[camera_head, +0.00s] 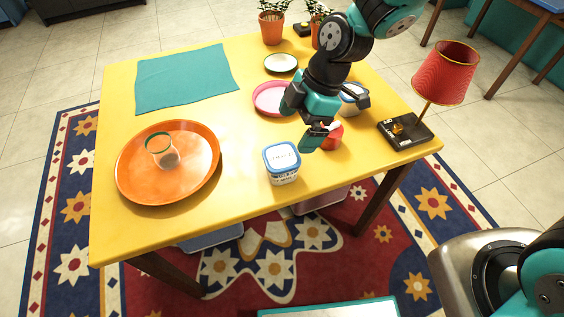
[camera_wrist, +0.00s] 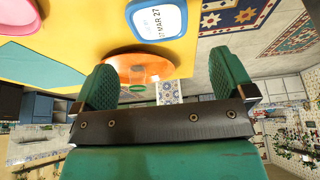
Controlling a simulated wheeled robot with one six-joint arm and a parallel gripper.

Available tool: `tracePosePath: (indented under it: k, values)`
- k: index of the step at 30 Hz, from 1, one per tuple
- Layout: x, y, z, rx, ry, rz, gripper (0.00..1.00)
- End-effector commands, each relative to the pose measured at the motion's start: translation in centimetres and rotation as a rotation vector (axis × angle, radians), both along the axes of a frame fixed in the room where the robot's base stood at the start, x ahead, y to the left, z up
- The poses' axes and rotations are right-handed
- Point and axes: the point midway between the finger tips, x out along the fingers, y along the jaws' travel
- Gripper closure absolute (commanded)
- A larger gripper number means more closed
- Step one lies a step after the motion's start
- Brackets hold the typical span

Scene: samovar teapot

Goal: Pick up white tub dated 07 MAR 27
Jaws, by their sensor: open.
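A white tub with a blue-rimmed lid (camera_head: 282,163) stands upright near the front edge of the yellow table, with small dark print on its lid and side. In the wrist view, the lid of a tub (camera_wrist: 158,17) at the top edge reads "MAR 27", with a partly cut-off day that looks like 07. My gripper (camera_head: 337,119) is above the table, to the right of and behind the front tub, not touching it. In the wrist view its two green fingers (camera_wrist: 165,76) are wide apart with nothing between them. A second white and blue tub (camera_head: 351,104) is partly hidden behind my gripper.
A red object (camera_head: 332,137) is partly hidden under my gripper. A red lamp (camera_head: 443,75) stands at right. A pink plate (camera_head: 265,99) and white plate (camera_head: 281,62) lie behind. Table between tray and front tub is clear.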

Motion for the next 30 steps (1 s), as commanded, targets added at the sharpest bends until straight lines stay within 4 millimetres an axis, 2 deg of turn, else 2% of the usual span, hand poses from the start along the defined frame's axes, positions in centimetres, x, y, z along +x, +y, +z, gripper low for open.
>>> tracePosePath:
  k: [3,7,14,24,30]
  values:
    - [-0.4,1.0,-2.6,-0.001,0.005,0.001,0.00]
    - [-0.5,1.9,-4.7,-0.001,0.003,-0.001,0.00]
    - [-0.7,2.5,-6.3,0.000,0.001,-0.002,0.00]
    - [-0.9,3.9,-10.6,0.000,0.002,-0.001,0.00]
    - [-0.9,4.1,-11.0,0.001,0.000,-0.004,0.00]
